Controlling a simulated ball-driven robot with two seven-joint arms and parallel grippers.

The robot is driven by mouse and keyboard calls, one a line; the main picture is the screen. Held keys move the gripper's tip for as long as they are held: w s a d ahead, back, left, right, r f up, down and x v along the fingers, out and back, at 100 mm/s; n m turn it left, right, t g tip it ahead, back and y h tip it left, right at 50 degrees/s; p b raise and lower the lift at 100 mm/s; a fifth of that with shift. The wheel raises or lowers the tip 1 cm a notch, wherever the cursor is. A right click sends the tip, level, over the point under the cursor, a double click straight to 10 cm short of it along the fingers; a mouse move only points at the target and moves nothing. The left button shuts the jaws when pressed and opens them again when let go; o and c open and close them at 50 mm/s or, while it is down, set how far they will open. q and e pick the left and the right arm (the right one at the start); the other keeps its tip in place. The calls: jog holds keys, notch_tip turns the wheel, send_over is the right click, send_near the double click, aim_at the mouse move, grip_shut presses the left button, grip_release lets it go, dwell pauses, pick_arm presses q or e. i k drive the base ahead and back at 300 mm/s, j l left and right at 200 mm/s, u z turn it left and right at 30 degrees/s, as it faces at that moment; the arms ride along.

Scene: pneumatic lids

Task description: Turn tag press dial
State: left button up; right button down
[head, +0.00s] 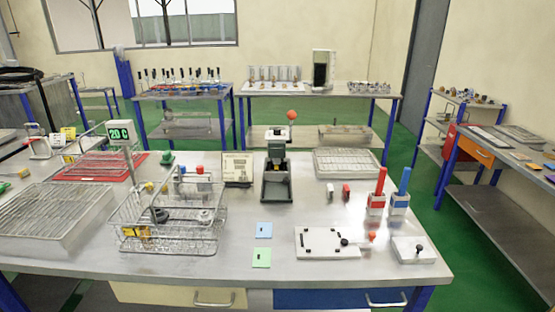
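The tag press (277,180) looks to be the dark green device at the middle of the bench. It has a pale upper part and a lever with an orange-red ball (292,115) on top. A dial on it is too small to make out. A flat blue tag (264,230) and a flat green tag (261,258), each with a small dark mark, lie on the bench in front of the press. Neither of my grippers is in the head view.
A wire basket (168,225) with parts stands left of the press on the metal bench (225,268). A white plate fixture (327,243), a small white box (413,250), and red (376,203) and blue (399,203) handled blocks stand right. Bench around the tags is clear.

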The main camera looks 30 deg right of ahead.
aim_at(276, 131)
jog(key=l+z, duration=0.15)
jog(key=z, duration=1)
jog(key=i+l+z, duration=0.1)
jog(key=l+z, duration=0.25)
jog(key=i+l+z, duration=0.15)
jog(key=l+z, duration=0.25)
jog(key=i+l+z, duration=0.2)
jog(key=l+z, duration=0.15)
jog(key=i+l+z, duration=0.7)
jog(key=i+l, duration=0.3)
jog(key=i, duration=0.15)
jog(key=i+j+u, duration=0.1)
jog(key=i+u, duration=0.45)
jog(key=u, duration=0.25)
jog(key=i+l+u, duration=0.15)
jog(key=i+u, duration=0.25)
jog(key=i+j+u, duration=0.15)
jog(key=i+u, duration=0.2)
jog(key=i, duration=0.25)
jog(key=i+u, duration=0.35)
jog(key=i, duration=1.2)
jog(key=i+l+u, duration=0.15)
jog(key=i, duration=0.8)
jog(key=i+u, duration=0.7)
jog(key=i+l+u, duration=0.1)
jog(key=i+u, duration=0.2)
